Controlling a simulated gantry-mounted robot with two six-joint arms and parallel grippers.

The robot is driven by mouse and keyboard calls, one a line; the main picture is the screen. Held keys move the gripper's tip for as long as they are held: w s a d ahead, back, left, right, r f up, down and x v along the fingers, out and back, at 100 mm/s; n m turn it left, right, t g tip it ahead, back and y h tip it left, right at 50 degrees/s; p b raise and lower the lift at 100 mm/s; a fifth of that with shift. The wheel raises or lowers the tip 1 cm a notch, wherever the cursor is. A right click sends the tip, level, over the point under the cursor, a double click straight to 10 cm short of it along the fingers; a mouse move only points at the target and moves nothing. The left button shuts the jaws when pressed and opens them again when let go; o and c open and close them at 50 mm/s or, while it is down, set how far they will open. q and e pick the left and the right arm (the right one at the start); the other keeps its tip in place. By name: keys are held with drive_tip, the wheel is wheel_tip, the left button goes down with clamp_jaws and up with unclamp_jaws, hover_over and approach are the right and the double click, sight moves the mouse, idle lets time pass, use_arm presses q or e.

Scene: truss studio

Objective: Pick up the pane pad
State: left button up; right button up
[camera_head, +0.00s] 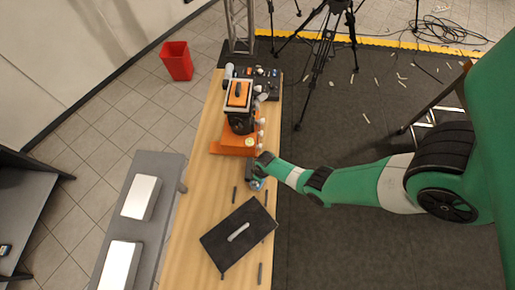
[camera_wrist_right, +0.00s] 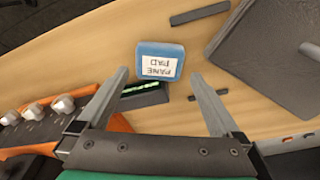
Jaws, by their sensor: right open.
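The pane pad (camera_wrist_right: 160,59) is a small blue block with a white label reading "PANE PAD". In the right wrist view it lies on the wooden table, between and beyond my open fingertips, apart from them. In the head view the blue pad (camera_head: 257,184) is partly hidden by my right gripper (camera_head: 257,172), which hangs over the table's right edge. The right gripper (camera_wrist_right: 159,78) is open and empty. My left gripper does not show in the head view.
A dark panel with a light handle (camera_head: 238,232) lies near the pad on the wooden table (camera_head: 190,215). An orange machine (camera_head: 237,140) stands beyond. Several dark strips lie around, one beside the pad (camera_wrist_right: 200,14). A grey bench (camera_head: 160,165) stands left.

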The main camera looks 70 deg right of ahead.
wheel_tip(320, 180, down, 4)
drive_tip(key=shift+w+d+r+b, duration=0.1)
drive_tip(key=shift+b, duration=0.85)
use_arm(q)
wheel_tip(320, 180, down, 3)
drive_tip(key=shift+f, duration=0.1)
